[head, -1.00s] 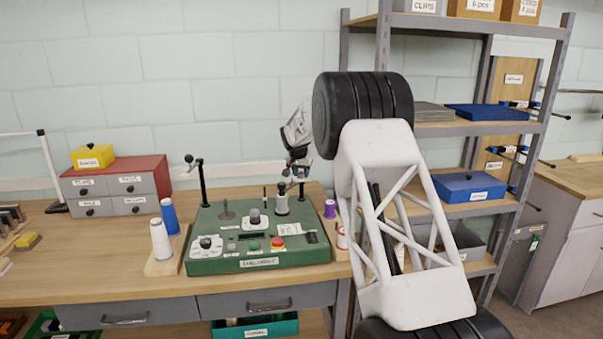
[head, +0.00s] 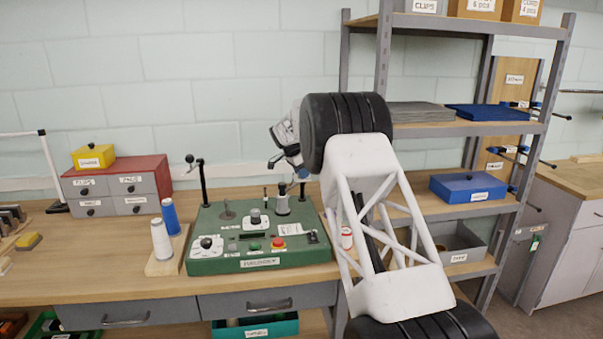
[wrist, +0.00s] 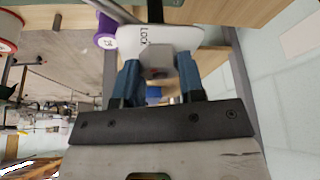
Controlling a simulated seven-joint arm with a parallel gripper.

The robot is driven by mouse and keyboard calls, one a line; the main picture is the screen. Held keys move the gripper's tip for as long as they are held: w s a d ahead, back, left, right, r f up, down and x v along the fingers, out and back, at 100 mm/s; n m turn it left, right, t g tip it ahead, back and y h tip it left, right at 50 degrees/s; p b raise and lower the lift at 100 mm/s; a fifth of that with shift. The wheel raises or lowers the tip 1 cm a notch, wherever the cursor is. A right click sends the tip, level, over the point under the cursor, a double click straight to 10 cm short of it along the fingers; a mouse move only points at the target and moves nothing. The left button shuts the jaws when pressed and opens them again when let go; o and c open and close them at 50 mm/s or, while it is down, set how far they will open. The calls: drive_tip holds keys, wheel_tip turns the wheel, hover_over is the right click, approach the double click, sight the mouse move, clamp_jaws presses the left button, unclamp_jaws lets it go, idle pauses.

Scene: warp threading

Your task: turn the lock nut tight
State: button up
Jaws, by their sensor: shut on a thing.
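The nut lies against a white plate (wrist: 178,38) marked "LOCK". The fingers hide the nut's sides, and I cannot see its thread. The nut is too small to make out in the head view.
A purple spool (wrist: 105,32) stands close beside the plate. A blue spool (head: 170,217) and a white spool (head: 160,240) stand left of the box. A black-knobbed lever (head: 201,182) rises at its left rear. Shelving (head: 383,60) stands behind my arm.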

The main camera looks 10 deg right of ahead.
drive_tip(key=shift+m, duration=0.3)
drive_tip(key=o, duration=0.9)
drive_tip(key=shift+a+r, duration=0.1)
drive_tip(key=shift+v, duration=3.8)
